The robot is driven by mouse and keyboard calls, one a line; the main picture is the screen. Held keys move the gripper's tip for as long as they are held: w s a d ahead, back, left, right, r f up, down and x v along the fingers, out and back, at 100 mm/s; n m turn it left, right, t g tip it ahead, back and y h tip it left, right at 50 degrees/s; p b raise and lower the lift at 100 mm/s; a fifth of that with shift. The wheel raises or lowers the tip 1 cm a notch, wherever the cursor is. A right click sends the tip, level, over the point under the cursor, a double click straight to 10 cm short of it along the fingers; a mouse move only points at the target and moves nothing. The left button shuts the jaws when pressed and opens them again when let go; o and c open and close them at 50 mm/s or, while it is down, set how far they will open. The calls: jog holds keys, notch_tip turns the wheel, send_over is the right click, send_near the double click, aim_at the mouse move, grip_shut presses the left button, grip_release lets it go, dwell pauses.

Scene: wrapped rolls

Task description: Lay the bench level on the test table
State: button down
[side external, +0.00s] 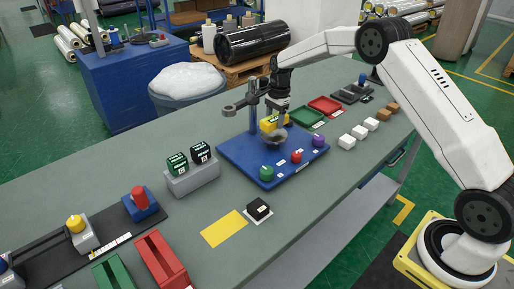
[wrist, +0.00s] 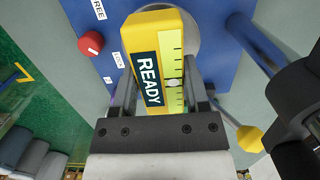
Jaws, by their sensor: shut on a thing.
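The bench level is a yellow block (wrist: 148,28) with a dark READY label and a pale green vial strip, seen from above in the wrist view. It also shows in the side view (side external: 268,124). My gripper (wrist: 163,88) is shut on it, one finger along each long side; it also shows in the side view (side external: 279,118). The test table is a grey round disc (side external: 277,140) on a blue base (side external: 234,152). In the wrist view its grey edge (wrist: 207,38) shows beside and under the level. I cannot tell whether the level touches the disc.
The blue base carries a green knob (side external: 266,173), a red knob (side external: 297,156), a purple knob (side external: 319,141) and a post with a ring arm (side external: 236,107) close left of my gripper. Red tray (side external: 325,105) and white blocks (side external: 359,132) lie to the right.

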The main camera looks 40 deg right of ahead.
jog(key=shift+f, duration=0.2)
jog(key=shift+f, duration=0.9)
jog(key=shift+f, duration=0.25)
grip_release()
jog(key=shift+r, duration=0.1)
jog(key=shift+d+r, duration=0.15)
jog(key=shift+r, duration=1.1)
jog(key=shift+d+r, duration=0.2)
jog(key=shift+r, duration=1.1)
jog(key=shift+d+r, duration=0.15)
jog(key=shift+r, duration=1.1)
